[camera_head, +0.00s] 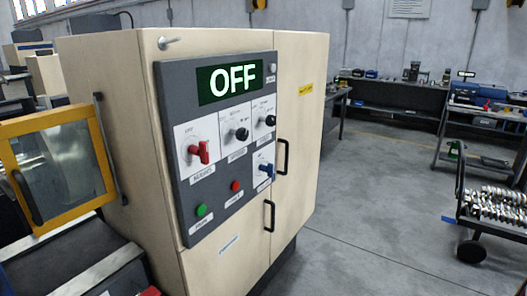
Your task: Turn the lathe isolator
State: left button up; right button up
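A grey control panel (180,90) is fixed to the front of a cream cabinet (110,70). Its display (226,83) reads OFF in white on dark green. A red rotary handle (198,152) sits on a white plate at the left. The labels are too small to read surely, so I cannot tell which is marked as the isolator. Neither of my grippers is in view.
A green button (201,210) and a red button (235,186) are low on the panel. Black door handles (268,215) stick out at the cabinet's right. A yellow-framed guard (60,160) stands at left. A cart with metal parts (495,205) stands at right; the floor (370,220) between is clear.

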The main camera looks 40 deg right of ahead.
aim_at(202, 150)
jog(key=z, duration=0.75)
